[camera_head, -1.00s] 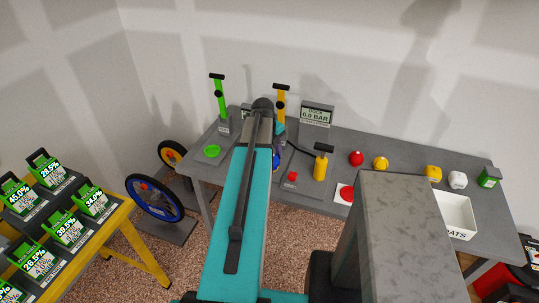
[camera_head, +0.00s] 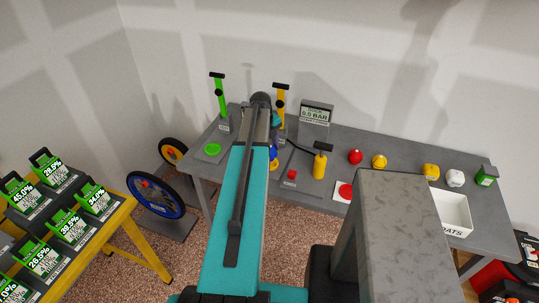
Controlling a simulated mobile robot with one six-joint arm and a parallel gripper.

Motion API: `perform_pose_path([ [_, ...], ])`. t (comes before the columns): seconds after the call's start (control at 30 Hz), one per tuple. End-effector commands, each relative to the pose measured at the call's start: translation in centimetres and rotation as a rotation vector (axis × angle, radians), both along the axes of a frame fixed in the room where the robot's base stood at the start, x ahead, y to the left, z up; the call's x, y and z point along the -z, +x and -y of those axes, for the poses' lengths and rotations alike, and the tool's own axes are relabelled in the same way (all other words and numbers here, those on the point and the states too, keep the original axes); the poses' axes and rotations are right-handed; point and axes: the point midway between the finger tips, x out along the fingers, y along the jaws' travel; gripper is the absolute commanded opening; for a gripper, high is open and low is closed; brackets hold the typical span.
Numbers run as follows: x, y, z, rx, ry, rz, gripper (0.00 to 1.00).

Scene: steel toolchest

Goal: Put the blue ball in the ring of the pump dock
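The pump dock (camera_head: 316,116) stands at the back of the grey bench, with a screen that reads 0.0 BAR. The dock's ring is not distinguishable. My gripper is mostly hidden behind my arm, so its fingers cannot be made out.
Red (camera_head: 355,157) and yellow (camera_head: 379,161) balls lie right of the dock. A white box (camera_head: 453,214) stands at the bench's right. Green (camera_head: 217,95) and yellow (camera_head: 281,105) upright pumps stand at the left. A yellow rack (camera_head: 118,222) with chargers is at far left.

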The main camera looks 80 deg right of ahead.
Motion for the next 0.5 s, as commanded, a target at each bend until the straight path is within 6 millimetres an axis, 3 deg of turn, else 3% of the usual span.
perform_pose_path([
  [0.5, 3.1, 0.0, 0.0, 0.0, 0.001, -0.001, 0.21],
])
